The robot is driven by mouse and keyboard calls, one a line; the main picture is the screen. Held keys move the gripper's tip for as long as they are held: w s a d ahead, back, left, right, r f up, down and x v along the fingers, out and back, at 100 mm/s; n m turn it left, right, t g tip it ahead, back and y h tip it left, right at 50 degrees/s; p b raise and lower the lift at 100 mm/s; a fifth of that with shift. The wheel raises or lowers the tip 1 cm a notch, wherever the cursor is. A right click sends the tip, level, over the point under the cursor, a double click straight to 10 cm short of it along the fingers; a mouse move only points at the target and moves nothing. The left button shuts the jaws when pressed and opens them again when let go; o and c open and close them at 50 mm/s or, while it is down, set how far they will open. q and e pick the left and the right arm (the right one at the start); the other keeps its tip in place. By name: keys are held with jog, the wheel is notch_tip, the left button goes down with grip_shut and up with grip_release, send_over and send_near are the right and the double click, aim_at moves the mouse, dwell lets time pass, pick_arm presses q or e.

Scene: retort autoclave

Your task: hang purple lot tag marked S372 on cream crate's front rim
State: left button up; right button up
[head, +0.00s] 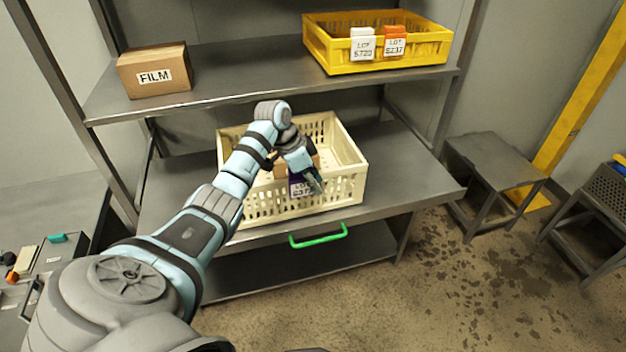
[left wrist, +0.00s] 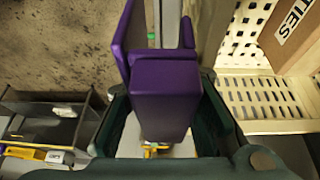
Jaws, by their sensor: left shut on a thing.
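The cream crate (head: 345,190) stands on the lower shelf, with its slotted front wall facing me. My left gripper (head: 314,182) is at the front of the crate, shut on the purple lot tag (head: 299,187). The tag's white face shows "LOT" and part of its number, partly covered by the gripper. In the left wrist view the purple tag (left wrist: 165,95) is between the dark fingers, with the cream crate (left wrist: 240,95) to its right. I cannot tell whether the tag touches the rim. My right gripper is not in view.
A brown carton (left wrist: 296,35) lies inside the crate. A yellow crate (head: 425,54) with white and orange tags and a FILM box (head: 154,71) stand on the upper shelf. A green handle (head: 318,237) is below the crate. Floor at right front is clear.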

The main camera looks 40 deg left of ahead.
pick_arm(q)
jog(key=shift+r, duration=0.1)
jog(key=shift+f+b, duration=0.6)
jog(key=shift+f, duration=1.05)
dwell(0.3)
jog(key=o, duration=1.1)
jog(key=v, duration=1.2)
jog(key=shift+d+r, duration=0.1)
jog(key=shift+w, duration=0.1)
